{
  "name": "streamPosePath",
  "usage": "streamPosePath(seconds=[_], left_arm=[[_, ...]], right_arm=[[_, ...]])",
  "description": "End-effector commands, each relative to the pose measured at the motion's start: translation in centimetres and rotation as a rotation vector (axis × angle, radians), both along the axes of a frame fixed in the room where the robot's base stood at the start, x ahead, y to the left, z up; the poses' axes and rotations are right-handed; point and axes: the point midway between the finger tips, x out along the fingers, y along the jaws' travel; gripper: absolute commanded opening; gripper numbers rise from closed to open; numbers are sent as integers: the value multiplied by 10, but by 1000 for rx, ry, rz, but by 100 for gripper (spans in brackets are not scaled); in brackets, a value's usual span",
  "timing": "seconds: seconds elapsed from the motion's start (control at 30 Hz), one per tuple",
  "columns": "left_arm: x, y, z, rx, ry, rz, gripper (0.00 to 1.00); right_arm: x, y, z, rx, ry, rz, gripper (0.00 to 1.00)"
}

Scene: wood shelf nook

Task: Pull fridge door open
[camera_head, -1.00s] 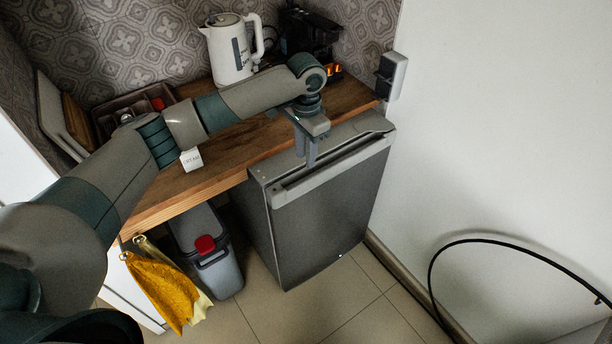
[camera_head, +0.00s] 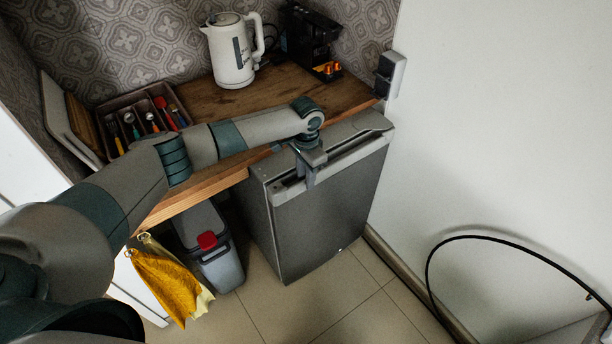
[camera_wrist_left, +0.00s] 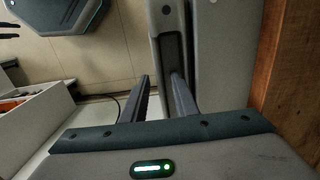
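The small grey fridge (camera_head: 325,225) stands under the wooden counter, and its door looks shut. A pale handle bar with a dark recess (camera_head: 345,163) runs along the top of the door. My left gripper (camera_head: 307,182) points down at the left part of this handle. In the left wrist view the two fingers (camera_wrist_left: 160,98) are apart. The right finger reaches into the dark recess (camera_wrist_left: 172,50) and the left finger is on the outer side of the handle bar (camera_wrist_left: 154,45). Whether either finger touches the bar is unclear. My right gripper is not in view.
A grey bin with a red latch (camera_head: 215,260) and yellow cloths (camera_head: 168,285) are left of the fridge. A white wall (camera_head: 480,120) is close on the right, with a black cable (camera_head: 470,238) near it. The tiled floor (camera_head: 335,300) before the door is clear.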

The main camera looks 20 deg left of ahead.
Motion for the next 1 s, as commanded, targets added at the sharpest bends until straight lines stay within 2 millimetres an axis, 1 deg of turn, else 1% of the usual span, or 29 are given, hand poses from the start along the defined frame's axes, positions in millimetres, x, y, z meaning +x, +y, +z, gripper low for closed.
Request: streamPosePath(seconds=[0.07,0.17,0.2,1.0], left_arm=[[0,0,0,0,0,0,27],[0,0,0,0,0,0,5],[0,0,0,0,0,0,0],[0,0,1,0,0,0,0]], right_arm=[[0,0,0,0,0,0,31],[0,0,0,0,0,0,31],[0,0,0,0,0,0,31],[0,-1,0,-1,1,1,31]])
